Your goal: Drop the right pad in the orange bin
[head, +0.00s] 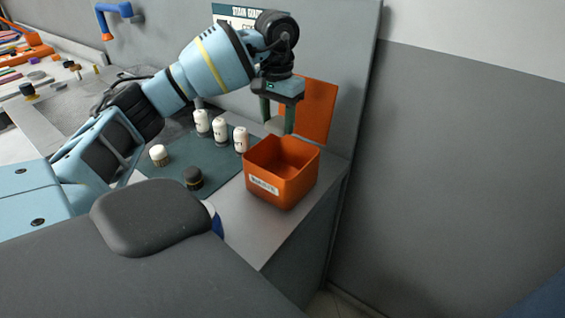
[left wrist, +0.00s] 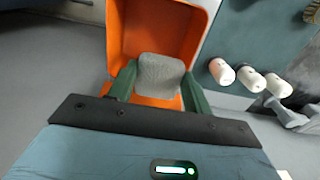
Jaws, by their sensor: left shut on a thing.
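The orange bin (head: 268,190) stands at the right end of the counter with its lid (head: 320,110) raised behind it. A label is on its front. My left gripper (head: 278,124) points down above the bin and is shut on a pale grey pad (head: 273,125). In the left wrist view, the pad (left wrist: 160,76) sits between the two green fingers, in front of the orange bin (left wrist: 118,32). The pad looks apart from the bin, but the exact gap cannot be told. My right gripper is not in view.
A dark green mat (head: 215,160) lies left of the bin. Several white bottles (head: 219,130) stand at its back. A small white-topped item (head: 158,155) and a dark round item (head: 193,178) are on it. A grey wall is close behind the bin.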

